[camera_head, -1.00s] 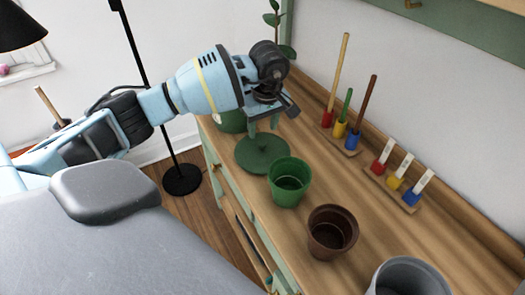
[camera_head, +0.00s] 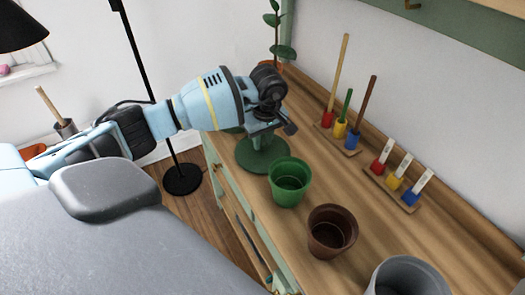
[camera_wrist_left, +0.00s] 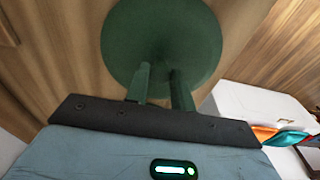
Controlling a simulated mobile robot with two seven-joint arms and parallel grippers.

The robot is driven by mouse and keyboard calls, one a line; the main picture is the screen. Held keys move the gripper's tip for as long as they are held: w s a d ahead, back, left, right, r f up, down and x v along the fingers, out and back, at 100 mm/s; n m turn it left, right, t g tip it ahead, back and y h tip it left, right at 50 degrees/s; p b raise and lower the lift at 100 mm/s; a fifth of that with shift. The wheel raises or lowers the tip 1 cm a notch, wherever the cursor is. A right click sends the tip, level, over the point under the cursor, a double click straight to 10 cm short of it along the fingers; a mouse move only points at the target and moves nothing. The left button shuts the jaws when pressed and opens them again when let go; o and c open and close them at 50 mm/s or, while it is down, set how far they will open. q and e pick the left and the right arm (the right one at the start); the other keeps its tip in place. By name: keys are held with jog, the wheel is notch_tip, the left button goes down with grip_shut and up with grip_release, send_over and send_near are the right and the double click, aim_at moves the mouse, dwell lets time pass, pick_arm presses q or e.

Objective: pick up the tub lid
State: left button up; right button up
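The tub lid is a dark green round disc (camera_head: 246,160) lying on the wooden cabinet top, behind the green pot in the head view. In the left wrist view the lid (camera_wrist_left: 165,30) fills the upper middle, and its small knob is mostly hidden near my fingertips. My left gripper (camera_head: 262,138) is low over the lid's middle, pointing down. In the left wrist view its two green fingers (camera_wrist_left: 158,76) stand apart over the lid, with a gap between them. I cannot tell whether they touch the knob. My right gripper is not in view.
A green pot (camera_head: 289,192), a brown pot (camera_head: 330,243) and a grey pot (camera_head: 405,280) stand in a row nearby. Tool racks with coloured holders (camera_head: 340,136) line the wall side. A plant (camera_head: 278,30) stands at the far end. A black lamp pole (camera_head: 140,60) rises beyond the cabinet.

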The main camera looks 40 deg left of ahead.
aim_at(262, 142)
pick_arm(q)
grip_shut()
jog(key=shift+r, duration=0.1)
jog(key=shift+r, duration=0.55)
notch_tip(262, 142, up, 2)
jog(key=shift+r, duration=0.15)
jog(key=s+a+r+b, duration=0.1)
jog(key=s+a, duration=0.3)
jog(key=s, duration=1.1)
jog(key=shift+s+r, duration=0.2)
jog(key=shift+s, duration=0.05)
jog(key=shift+d, duration=0.1)
